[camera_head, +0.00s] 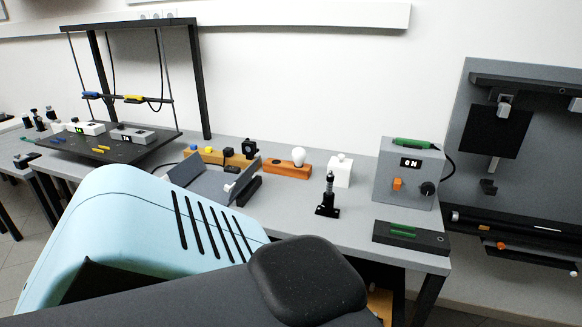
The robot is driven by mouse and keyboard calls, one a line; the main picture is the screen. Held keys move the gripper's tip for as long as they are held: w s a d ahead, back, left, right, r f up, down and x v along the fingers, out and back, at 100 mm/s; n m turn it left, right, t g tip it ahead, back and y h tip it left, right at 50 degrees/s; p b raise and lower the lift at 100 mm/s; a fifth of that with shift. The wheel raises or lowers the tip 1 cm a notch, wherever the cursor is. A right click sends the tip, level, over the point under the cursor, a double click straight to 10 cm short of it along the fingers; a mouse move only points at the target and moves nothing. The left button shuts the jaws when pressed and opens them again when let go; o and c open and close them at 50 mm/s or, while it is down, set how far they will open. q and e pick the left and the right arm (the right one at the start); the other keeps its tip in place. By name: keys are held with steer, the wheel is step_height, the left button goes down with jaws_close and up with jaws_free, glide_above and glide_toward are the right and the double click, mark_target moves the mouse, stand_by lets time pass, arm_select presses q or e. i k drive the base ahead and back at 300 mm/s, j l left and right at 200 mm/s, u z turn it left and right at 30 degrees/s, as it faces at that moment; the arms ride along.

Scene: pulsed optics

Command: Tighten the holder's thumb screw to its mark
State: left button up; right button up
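A small black post holder (328,195) stands upright on the grey bench, right of centre, with a thin post rising from it. It may be the task's holder. Its thumb screw and any mark are too small to make out. Neither of my grippers shows. A large light-blue and black part, apparently of my own arm, fills the lower left and centre of the view and hides the bench's front there.
A white block (340,171) stands behind the holder. A grey box reading "ON" (403,180) and a black tray (411,237) are to its right. A bulb on an orange base (287,168) and an angled grey panel (208,187) are left. Bare bench (350,222) lies around the holder.

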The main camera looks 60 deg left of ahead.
mark_target(326, 206)
steer(key=i+u, duration=0.1)
steer(key=u, duration=1.4)
steer(key=l+u, duration=0.2)
steer(key=u, duration=0.2)
steer(key=i+l+u, duration=0.1)
steer(key=u, duration=0.3)
steer(key=l+u, duration=0.7)
steer(key=k+l+u, duration=0.1)
steer(key=l+u, duration=0.15)
steer(key=l, duration=0.2)
steer(key=k+l, duration=0.1)
steer(key=l, duration=0.35)
steer(key=l+u, duration=0.1)
steer(key=l, duration=0.35)
steer(key=k, duration=0.05)
